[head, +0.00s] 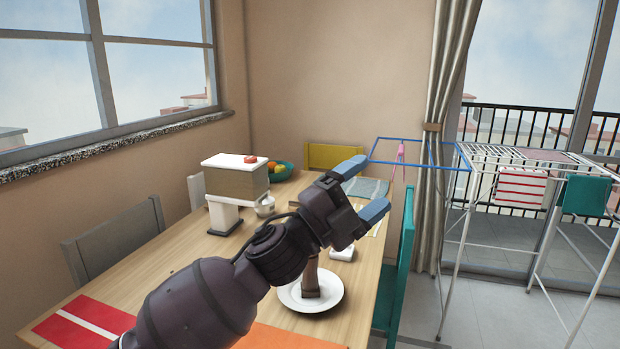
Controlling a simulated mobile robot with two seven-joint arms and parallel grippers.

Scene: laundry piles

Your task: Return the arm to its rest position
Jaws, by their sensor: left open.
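My left gripper (364,188) is raised over the wooden table (185,254), its arm coming in from the lower left. Its two blue-tipped fingers are spread apart with nothing between them. They point up and to the right, towards the drying rack. The left arm hides part of the table and some of what lies behind it. My right gripper is not in view.
A white plate (331,294) with a brown object (311,285) sits below the gripper. A lidded box (235,182) and a fruit bowl (281,173) stand farther back. A teal chair (403,270) and a drying rack (468,195) are to the right.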

